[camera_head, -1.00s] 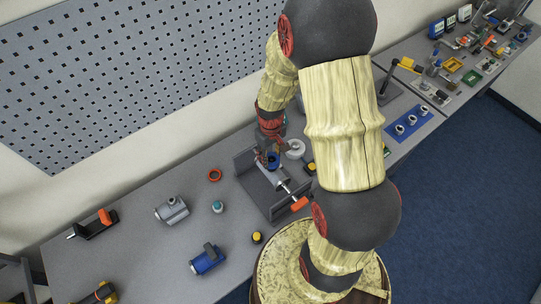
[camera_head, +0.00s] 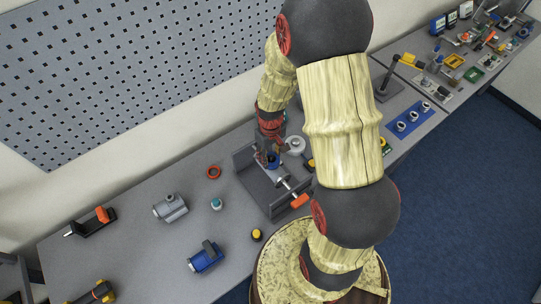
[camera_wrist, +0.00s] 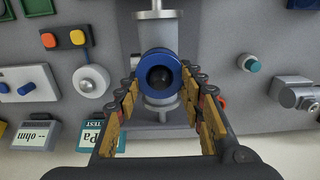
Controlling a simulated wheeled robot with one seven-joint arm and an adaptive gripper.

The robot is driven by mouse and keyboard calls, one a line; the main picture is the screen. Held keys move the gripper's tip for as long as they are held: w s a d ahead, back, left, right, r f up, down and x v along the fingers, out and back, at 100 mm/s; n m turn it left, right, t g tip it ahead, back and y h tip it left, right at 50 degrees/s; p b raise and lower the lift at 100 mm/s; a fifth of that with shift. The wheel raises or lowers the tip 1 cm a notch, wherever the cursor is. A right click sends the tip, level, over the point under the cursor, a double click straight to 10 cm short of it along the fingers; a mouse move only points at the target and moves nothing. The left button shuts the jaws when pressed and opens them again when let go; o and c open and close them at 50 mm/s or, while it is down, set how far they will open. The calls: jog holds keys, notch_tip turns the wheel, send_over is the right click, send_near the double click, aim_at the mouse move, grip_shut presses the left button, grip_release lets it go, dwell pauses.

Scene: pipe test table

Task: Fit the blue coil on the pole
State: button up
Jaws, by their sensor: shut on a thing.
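In the head view the coil (camera_head: 273,160) is a small blue spot under my gripper (camera_head: 268,150), over the grey metal fitting (camera_head: 281,178). The fitting's metal body (camera_wrist: 157,30) shows behind the coil. The pole is not clearly visible, and I cannot tell whether the coil is around it.
The fitting is in a grey bracket (camera_head: 245,162) with an orange-handled part (camera_head: 299,201).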

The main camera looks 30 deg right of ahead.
jog(key=shift+w, duration=0.1)
jog(key=o, duration=1.3)
notch_tip(320, 180, up, 12)
jog(key=shift+f, duration=0.1)
dwell(0.5)
